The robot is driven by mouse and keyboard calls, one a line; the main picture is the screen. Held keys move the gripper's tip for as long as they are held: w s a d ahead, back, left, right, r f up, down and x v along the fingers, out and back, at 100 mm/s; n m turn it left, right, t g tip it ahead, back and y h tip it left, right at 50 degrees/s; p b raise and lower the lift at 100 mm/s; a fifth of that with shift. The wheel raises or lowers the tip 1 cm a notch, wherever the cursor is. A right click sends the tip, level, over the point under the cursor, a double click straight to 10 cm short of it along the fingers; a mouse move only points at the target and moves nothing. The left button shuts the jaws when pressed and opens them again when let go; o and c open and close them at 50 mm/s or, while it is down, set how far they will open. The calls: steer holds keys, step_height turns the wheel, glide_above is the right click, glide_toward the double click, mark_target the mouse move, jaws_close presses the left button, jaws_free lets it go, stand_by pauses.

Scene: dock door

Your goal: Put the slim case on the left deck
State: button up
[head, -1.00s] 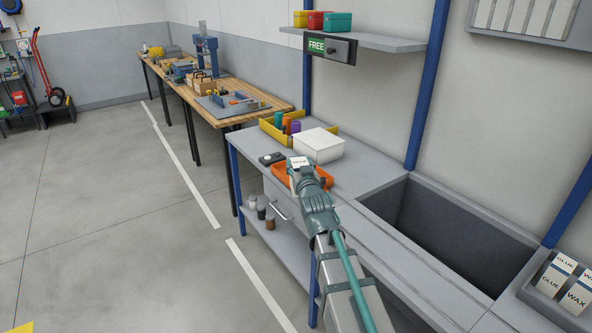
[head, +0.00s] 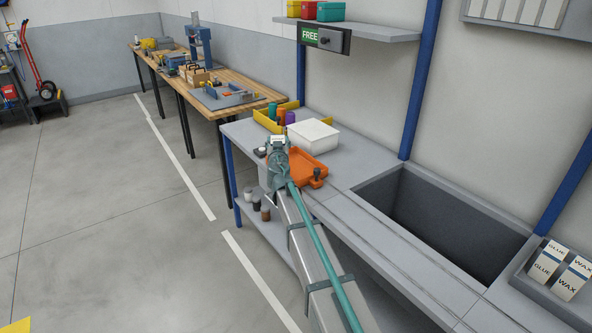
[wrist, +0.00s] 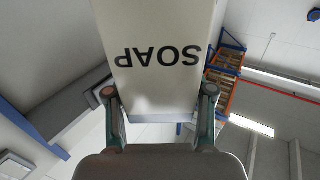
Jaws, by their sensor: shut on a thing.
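The slim case (wrist: 158,25), a pale carton printed SOAP, is held between the two fingers of my gripper (wrist: 159,92) in the wrist view. Its lettering appears upside down there, and its far end is cut off by the frame. In the head view only a small pale piece of the case (head: 278,139) shows at the tip of my gripper (head: 278,147). My gripper is in front of the grey left deck (head: 345,172), near its front left edge. I cannot tell the height of the case above it.
A dark knobbed object (head: 317,176) is at the orange tray's near corner. A deep well (head: 440,220) lies right; GLUE and WAX cartons (head: 562,268) stand beyond it.

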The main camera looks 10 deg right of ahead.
steer(key=w+h, duration=0.1)
steer(key=w, duration=0.1)
steer(key=w+m+h, duration=0.1)
steer(key=w, duration=0.1)
steer(key=w+m+h, duration=0.1)
steer(key=w, duration=0.1)
steer(key=shift+w+d+f+g, duration=0.15)
steer(key=shift+w+d+g, duration=0.1)
steer(key=shift+w+g, duration=0.05)
steer(key=w+d+r+m+g+h, duration=0.4)
steer(key=d+r+m+g+h, duration=0.3)
steer(key=h, duration=0.4)
steer(key=r+m+g, duration=0.1)
steer(key=m+g, duration=0.1)
steer(key=shift+d+r+m+g+h, duration=0.3)
steer(key=shift+d+m, duration=0.1)
steer(key=shift+w, duration=0.1)
step_height(320, 180, down, 18)
steer(key=p, duration=0.2)
steer(key=shift+r+p, duration=0.2)
steer(key=shift+p, duration=0.2)
steer(key=shift+f+b, duration=0.2)
steer(key=shift+b, duration=0.15)
